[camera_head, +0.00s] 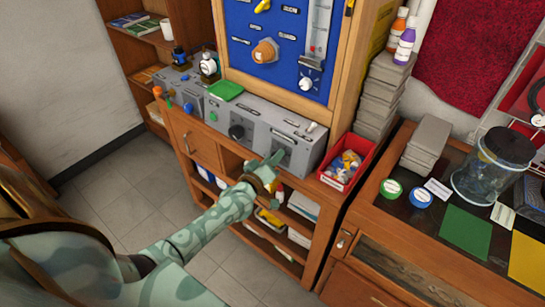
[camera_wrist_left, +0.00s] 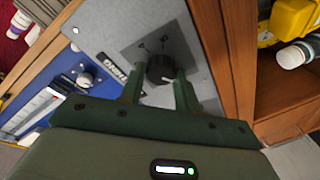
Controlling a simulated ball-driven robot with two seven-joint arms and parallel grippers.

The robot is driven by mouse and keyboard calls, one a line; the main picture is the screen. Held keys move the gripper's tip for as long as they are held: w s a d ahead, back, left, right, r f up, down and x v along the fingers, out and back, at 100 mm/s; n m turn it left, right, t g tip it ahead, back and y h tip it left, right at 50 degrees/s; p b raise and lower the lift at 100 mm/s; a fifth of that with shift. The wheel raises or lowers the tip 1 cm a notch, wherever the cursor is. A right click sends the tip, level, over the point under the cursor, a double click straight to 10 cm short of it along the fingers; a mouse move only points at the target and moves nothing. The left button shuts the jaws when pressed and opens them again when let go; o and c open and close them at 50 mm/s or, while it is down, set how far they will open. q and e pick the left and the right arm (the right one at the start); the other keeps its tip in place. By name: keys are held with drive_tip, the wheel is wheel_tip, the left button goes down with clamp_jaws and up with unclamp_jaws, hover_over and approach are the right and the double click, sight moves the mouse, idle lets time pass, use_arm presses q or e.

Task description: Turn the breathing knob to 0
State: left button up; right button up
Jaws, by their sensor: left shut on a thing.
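My left gripper (camera_head: 276,162) reaches the right part of the grey control box (camera_head: 262,115) on the wooden bench. In the left wrist view its two green fingers (camera_wrist_left: 160,82) are closed around a black knob (camera_wrist_left: 159,68), one on each side. A white line shows on the knob's lower right. In the head view this knob is hidden behind the gripper. My right gripper is not in view.
Another black knob (camera_head: 237,131) is on the same box, left of my gripper. A red bin (camera_head: 348,160) stands close to the box's right end. A blue panel (camera_head: 280,40) rises behind.

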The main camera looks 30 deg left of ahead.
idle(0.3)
use_arm(q)
drive_tip(key=o, duration=1)
drive_tip(key=s+p, duration=0.1)
drive_tip(key=s, duration=0.4)
drive_tip(key=s+p, duration=0.1)
drive_tip(key=s, duration=0.5)
drive_tip(key=s+d+r, duration=0.1)
drive_tip(key=s, duration=0.4)
drive_tip(key=shift+s+p, duration=0.15)
drive_tip(key=shift+p, duration=0.25)
